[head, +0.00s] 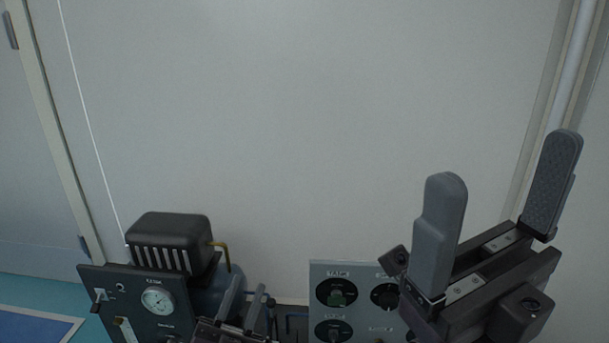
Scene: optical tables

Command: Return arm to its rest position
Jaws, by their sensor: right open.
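My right gripper (507,162) is large in the lower right of the head view. Its two grey finger pads point up and stand wide apart, with nothing between them. It is in front of the right part of a grey control panel (322,276) and hides some of it. My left gripper (244,297) shows small at the bottom edge, between the two panels. Its dark fingers are partly cut off and hard to separate from the equipment behind, so its opening is unclear. I see nothing held in it.
A dark instrument box (180,296) with a round gauge stands at lower left, with a black slotted cover (168,233) and a bent brass-coloured rod (224,250) behind it. A blue mat (35,326) lies at far left. A plain pale wall (300,120) fills the back.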

